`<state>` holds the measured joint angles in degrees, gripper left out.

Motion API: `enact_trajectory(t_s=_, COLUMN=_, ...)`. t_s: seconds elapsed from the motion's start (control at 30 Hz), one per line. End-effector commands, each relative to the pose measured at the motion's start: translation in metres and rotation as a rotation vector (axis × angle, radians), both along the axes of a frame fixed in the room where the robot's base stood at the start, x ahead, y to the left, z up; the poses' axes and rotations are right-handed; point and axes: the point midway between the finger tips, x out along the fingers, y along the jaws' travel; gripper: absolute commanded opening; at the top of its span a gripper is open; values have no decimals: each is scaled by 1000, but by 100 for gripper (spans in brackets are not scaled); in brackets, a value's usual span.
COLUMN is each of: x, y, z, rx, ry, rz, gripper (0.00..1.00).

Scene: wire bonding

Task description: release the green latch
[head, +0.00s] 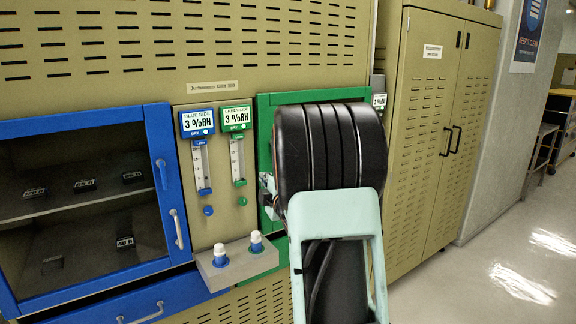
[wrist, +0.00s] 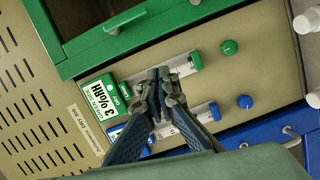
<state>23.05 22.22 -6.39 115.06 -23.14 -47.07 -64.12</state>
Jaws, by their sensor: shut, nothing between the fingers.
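The green latch (wrist: 125,19) is a short green lever on the green door frame (wrist: 75,62), near the top of the wrist view. It lies flat along the frame. In the head view the green frame (head: 283,97) is mostly hidden behind my arm, and I cannot see the latch there. My gripper (wrist: 160,76) is shut and empty. In the wrist view its fingertips appear over the flow meter panel, below the latch in the picture and apart from it. In the head view my arm covers most of the gripper.
A green-side humidity display (head: 237,118) and a blue-side display (head: 197,122) sit above flow meters, left of my arm. A blue-framed cabinet (head: 157,135) is at left. A small shelf (head: 235,268) with white-capped bottles juts out below. Open floor lies at right.

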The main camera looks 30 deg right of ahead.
Motion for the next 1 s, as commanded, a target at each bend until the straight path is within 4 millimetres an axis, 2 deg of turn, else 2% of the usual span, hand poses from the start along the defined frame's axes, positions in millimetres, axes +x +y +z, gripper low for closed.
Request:
enact_trajectory(t_s=0.2, x=3, y=-4, z=1, rx=-130, ry=-20, rz=8, gripper=0)
enact_trajectory(t_s=0.67, x=5, y=-5, z=2, rx=-150, ry=-23, rz=9, gripper=0)
enact_trajectory(t_s=0.87, x=23, y=-9, z=2, rx=-150, ry=-22, rz=9, gripper=0)
enact_trajectory(t_s=1.0, x=47, y=-14, z=2, rx=-149, ry=-22, rz=9, gripper=0)
